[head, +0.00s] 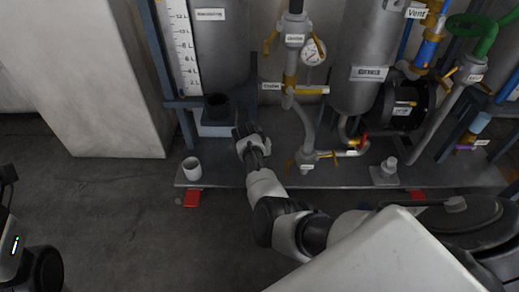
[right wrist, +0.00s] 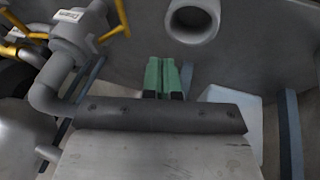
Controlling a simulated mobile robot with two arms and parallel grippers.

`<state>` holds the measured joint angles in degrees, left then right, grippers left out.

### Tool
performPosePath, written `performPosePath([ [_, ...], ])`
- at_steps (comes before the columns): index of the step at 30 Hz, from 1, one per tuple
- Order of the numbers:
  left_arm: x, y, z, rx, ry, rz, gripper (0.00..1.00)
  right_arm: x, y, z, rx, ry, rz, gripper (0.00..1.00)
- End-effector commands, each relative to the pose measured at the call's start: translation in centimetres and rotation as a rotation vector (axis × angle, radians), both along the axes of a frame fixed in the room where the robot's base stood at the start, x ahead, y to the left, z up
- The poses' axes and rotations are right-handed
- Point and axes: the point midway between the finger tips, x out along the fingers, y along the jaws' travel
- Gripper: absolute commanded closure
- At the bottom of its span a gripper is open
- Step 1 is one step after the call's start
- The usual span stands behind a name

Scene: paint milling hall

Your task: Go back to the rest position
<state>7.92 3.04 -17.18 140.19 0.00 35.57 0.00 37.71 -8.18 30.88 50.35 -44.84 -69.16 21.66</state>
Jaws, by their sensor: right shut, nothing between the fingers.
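In the head view my right arm reaches in from the lower right. My right gripper (head: 247,131) is over the skid, just right of the dark spout below the grey tank (head: 222,50). In the right wrist view its green fingers (right wrist: 164,78) are together with nothing between them. A round grey opening (right wrist: 193,18) is beyond the fingertips there. Dark parts of my left arm show at the left edge of the head view. A dark piece there, cut off by the frame, may be my left gripper (head: 8,173); its fingers cannot be made out.
The dark spout (head: 217,106) is above a pale block. A valve pipe (head: 307,125) with yellow handles stands close right of my right gripper.

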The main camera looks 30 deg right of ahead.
Motion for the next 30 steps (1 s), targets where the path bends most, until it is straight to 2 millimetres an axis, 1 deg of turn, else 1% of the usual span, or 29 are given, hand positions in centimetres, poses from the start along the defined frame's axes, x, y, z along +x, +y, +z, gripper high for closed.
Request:
performPosePath([
  [1,0.1,0.0,0.1,0.000,0.011,0.000,1.00,0.0,0.3,0.5,0.001,0.001,0.000,1.00],
  [3,0.1,0.0,-0.2,-0.001,0.018,-0.001,1.00,-0.1,0.4,0.7,0.001,0.001,0.000,1.00],
  [10,0.1,0.0,-0.4,0.000,0.022,-0.001,1.00,0.0,0.5,0.8,-0.003,-0.004,0.000,1.00],
  [14,0.2,0.1,-0.4,-0.001,0.034,-0.002,1.00,0.6,-0.7,1.8,-0.045,-0.098,0.036,1.00],
  [16,0.2,0.1,-0.5,-0.002,0.048,-0.003,1.00,1.3,-1.9,3.4,-0.099,-0.216,0.086,1.00],
  [17,0.3,0.1,-0.5,-0.003,0.056,-0.003,1.00,1.7,-2.3,4.4,-0.128,-0.283,0.119,1.00],
  [19,0.3,0.1,-0.7,-0.004,0.076,-0.004,1.00,2.6,-2.7,7.6,-0.207,-0.461,0.213,1.00],
  [20,0.3,0.2,-0.8,-0.005,0.084,-0.004,1.00,2.9,-2.6,9.1,-0.241,-0.543,0.260,1.00],
  [21,0.3,0.2,-1.0,-0.006,0.094,-0.005,1.00,3.1,-2.0,11.4,-0.284,-0.654,0.325,1.00],
  [22,0.2,0.2,-1.1,-0.006,0.103,-0.006,1.00,3.2,-1.4,13.2,-0.315,-0.737,0.375,1.00],
  [23,0.2,0.2,-1.2,-0.007,0.112,-0.006,1.00,3.1,-0.6,15.1,-0.343,-0.821,0.424,1.00],
  [24,0.2,0.3,-1.4,-0.008,0.123,-0.006,1.00,2.7,0.8,17.7,-0.378,-0.934,0.491,1.00],
  [26,0.1,0.3,-1.7,-0.010,0.139,-0.007,1.00,1.6,3.3,21.5,-0.418,-1.104,0.586,1.00],
  [27,0.0,0.3,-1.8,-0.011,0.148,-0.008,1.00,0.6,5.0,23.9,-0.439,-1.209,0.641,1.00],
  [29,-0.1,0.4,-2.0,-0.012,0.162,-0.009,1.00,-1.3,7.5,27.2,-0.460,-1.363,0.711,1.00],
  [30,-0.2,0.4,-2.2,-0.013,0.170,-0.009,1.00,-2.8,9.1,29.4,-0.469,-1.464,0.752,1.00],
])
